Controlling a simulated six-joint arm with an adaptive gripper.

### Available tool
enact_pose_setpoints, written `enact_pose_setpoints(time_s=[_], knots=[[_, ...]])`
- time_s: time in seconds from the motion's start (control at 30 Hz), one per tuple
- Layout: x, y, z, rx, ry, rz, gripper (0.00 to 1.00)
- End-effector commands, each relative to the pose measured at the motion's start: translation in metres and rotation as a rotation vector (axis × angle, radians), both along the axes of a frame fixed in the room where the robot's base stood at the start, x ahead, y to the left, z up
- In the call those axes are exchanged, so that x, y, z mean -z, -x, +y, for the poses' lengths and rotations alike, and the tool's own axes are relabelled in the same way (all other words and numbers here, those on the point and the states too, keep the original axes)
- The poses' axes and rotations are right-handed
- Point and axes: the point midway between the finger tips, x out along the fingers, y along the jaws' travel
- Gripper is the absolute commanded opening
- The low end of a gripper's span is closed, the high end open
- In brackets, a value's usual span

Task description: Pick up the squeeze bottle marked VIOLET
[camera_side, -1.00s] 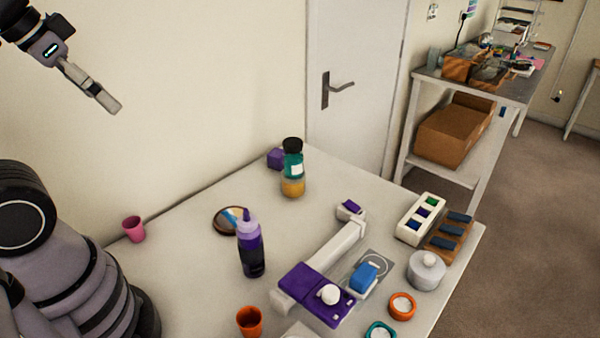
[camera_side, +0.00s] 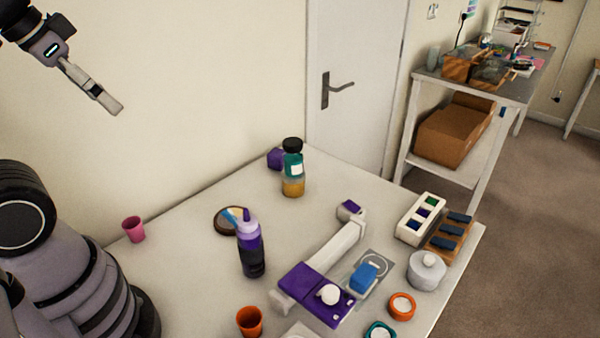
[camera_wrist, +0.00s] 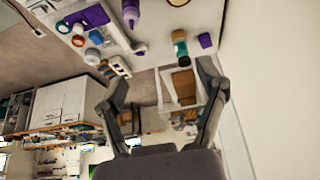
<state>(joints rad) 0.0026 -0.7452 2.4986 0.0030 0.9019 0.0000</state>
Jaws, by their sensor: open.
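A squeeze bottle (camera_side: 251,248) with a violet upper body, violet nozzle and dark lower part stands upright on the table in the side view. I cannot read a label on it. It also shows at the top of the wrist view (camera_wrist: 131,12). My gripper (camera_side: 112,108) is high at the upper left of the side view, well above and apart from the bottle. In the wrist view my gripper (camera_wrist: 160,90) has its two fingers spread, with nothing between them.
Behind the bottle are a round dish (camera_side: 222,228) and a jar with a black lid (camera_side: 293,170). A violet-ended press-like device (camera_side: 310,288) lies to its right. An orange cup (camera_side: 250,321) stands in front and a pink cup (camera_side: 134,229) at left.

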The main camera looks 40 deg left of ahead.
Motion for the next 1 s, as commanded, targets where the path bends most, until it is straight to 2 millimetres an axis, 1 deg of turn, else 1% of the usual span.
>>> enact_pose_setpoints(time_s=[0.07,0.17,0.27,0.47,0.67,0.77,0.8,0.87,1.0], knots=[[0.003,-0.004,-0.001,0.023,-0.017,0.039,0.71],[0.012,-0.014,-0.003,0.091,-0.07,0.148,0.71],[0.027,-0.029,-0.007,0.197,-0.168,0.31,0.71],[0.064,-0.063,-0.022,0.442,-0.442,0.635,0.71],[0.11,-0.095,-0.049,0.68,-0.787,0.9,0.71],[0.137,-0.108,-0.067,0.794,-0.984,1.007,0.71],[0.149,-0.112,-0.075,0.837,-1.066,1.044,0.71],[0.167,-0.117,-0.087,0.901,-1.196,1.094,0.71],[0.213,-0.123,-0.116,1.033,-1.507,1.176,0.71]])
